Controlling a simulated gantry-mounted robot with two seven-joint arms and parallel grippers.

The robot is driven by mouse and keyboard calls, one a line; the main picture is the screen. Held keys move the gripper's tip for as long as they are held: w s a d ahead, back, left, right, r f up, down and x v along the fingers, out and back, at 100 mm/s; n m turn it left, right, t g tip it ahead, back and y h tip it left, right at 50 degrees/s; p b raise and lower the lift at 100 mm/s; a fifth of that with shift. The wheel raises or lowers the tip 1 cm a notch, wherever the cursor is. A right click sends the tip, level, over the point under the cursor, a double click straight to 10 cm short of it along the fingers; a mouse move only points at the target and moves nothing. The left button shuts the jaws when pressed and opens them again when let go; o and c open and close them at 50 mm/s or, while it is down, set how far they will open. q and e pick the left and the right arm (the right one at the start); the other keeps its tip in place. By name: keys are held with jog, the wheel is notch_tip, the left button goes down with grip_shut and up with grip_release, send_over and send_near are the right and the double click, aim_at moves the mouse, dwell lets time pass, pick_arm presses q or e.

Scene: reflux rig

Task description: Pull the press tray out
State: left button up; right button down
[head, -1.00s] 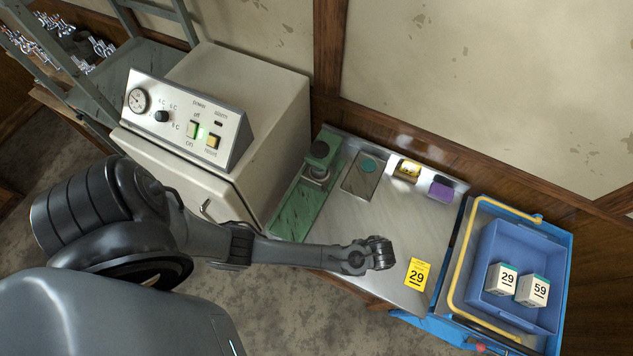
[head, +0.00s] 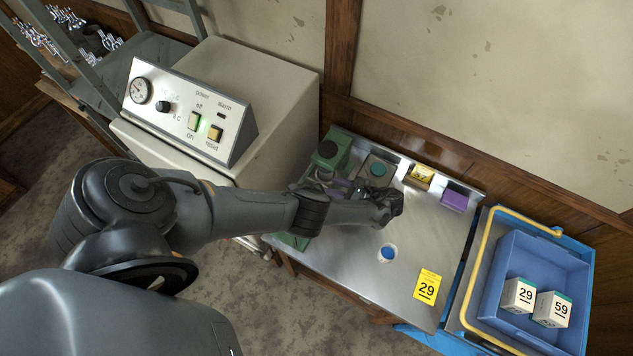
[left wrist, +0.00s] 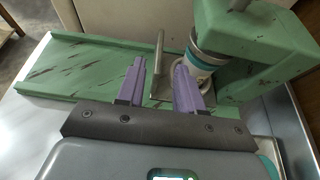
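The green press (head: 335,148) stands at the back left of the steel table. In the left wrist view the green press (left wrist: 255,45) has a long green bed to its left. The press tray (left wrist: 162,92) shows as a small metal piece with an upright grey plate, beside a white cylinder (left wrist: 200,58) with a teal band under the press head. My left gripper (head: 335,184) is over the press bed in the head view, partly hidden by its own hand. In the left wrist view my left gripper (left wrist: 160,66) is open, its purple fingers either side of the upright plate. Contact cannot be told. My right gripper is not in view.
A grey block with a teal disc (head: 379,170), a yellow block (head: 420,175) and a purple block (head: 455,200) line the table's back. A blue crate (head: 505,262) stands right, a cabinet (head: 275,85) left.

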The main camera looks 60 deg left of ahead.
aim_at(321, 183)
pick_arm(q)
jog(key=x, duration=0.8)
jog(key=shift+s+a+f, duration=0.15)
jog(key=shift+a+f, duration=0.05)
jog(key=shift+c, duration=0.3)
grip_shut()
